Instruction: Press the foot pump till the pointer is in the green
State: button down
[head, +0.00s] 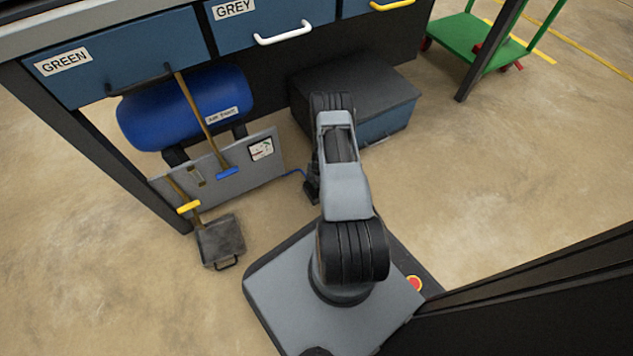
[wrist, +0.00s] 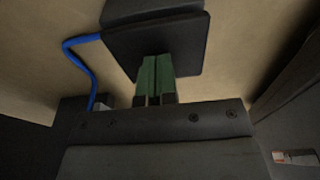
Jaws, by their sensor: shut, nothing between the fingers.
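In the head view my arm hides most of the pump and gripper. The gauge (head: 261,149) is on a grey panel (head: 235,178) under the bench; its pointer is too small to read.
A dark box (head: 365,85) stands behind my arm. A dustpan (head: 221,243) and wooden-handled tools are at the left. A green cart (head: 470,40) stands far right. Floor at the right is clear.

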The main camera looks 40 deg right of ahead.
jog(key=shift+r+p, duration=1.4)
jog(key=shift+r, duration=0.9)
jog(key=shift+f, duration=0.1)
notch_tip(320, 180, down, 3)
jog(key=b, duration=0.3)
jog(key=shift+f, duration=0.7)
jog(key=shift+r+p, duration=1.55)
jog(key=shift+r, duration=0.75)
jog(key=shift+f, duration=0.15)
